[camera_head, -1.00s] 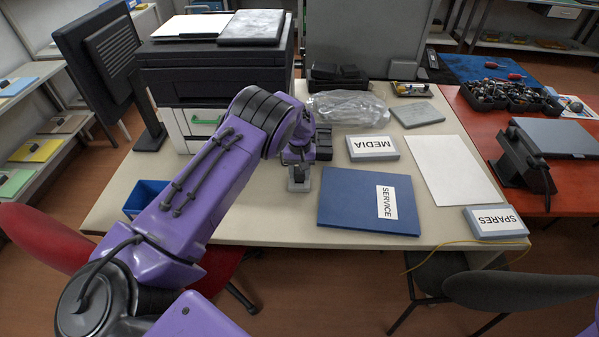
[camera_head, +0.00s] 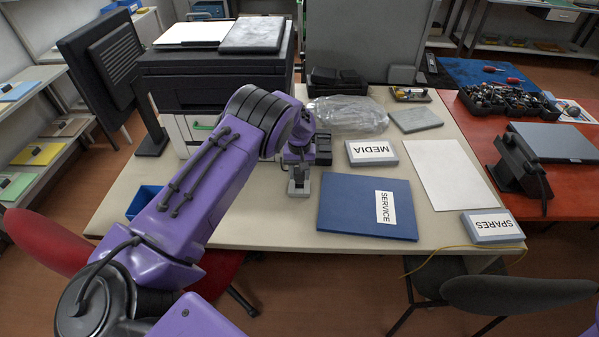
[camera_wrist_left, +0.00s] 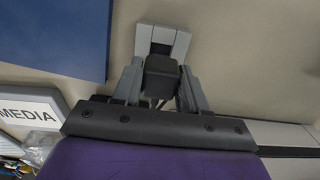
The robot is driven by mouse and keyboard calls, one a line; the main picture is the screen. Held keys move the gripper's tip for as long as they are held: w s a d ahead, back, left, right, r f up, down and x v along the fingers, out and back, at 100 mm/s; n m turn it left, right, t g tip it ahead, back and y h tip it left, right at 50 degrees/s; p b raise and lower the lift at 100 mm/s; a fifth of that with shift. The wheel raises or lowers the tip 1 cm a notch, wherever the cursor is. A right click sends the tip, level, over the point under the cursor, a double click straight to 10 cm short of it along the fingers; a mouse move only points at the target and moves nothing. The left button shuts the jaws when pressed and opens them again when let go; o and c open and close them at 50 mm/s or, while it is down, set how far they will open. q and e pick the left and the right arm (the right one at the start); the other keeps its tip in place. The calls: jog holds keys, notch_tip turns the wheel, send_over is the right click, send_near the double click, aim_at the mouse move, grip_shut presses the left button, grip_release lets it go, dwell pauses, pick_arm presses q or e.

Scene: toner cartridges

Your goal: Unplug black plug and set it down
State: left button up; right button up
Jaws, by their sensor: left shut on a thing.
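My left gripper (camera_wrist_left: 160,85) is shut on the black plug (camera_wrist_left: 162,76), which shows as a dark block between the two grey fingers in the left wrist view. Just beyond the plug is a small grey socket block (camera_wrist_left: 164,38) with a dark recess; I cannot tell whether the plug is still partly in it. In the head view my left gripper (camera_head: 299,166) points down over the grey block (camera_head: 299,188), which stands on the cream table (camera_head: 265,215). The plug is hard to make out there. My right gripper is not in view.
A blue SERVICE folder (camera_head: 345,205) lies just right of the block. A MEDIA box (camera_head: 371,152), a white sheet (camera_head: 450,175) and a SPARES box (camera_head: 491,226) lie farther right. A printer (camera_head: 215,75) stands behind. Bare table lies in front of the block.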

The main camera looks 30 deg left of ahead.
aim_at(299, 171)
pick_arm(q)
jog(key=shift+r+p, duration=1.7)
jog(key=shift+r, duration=0.35)
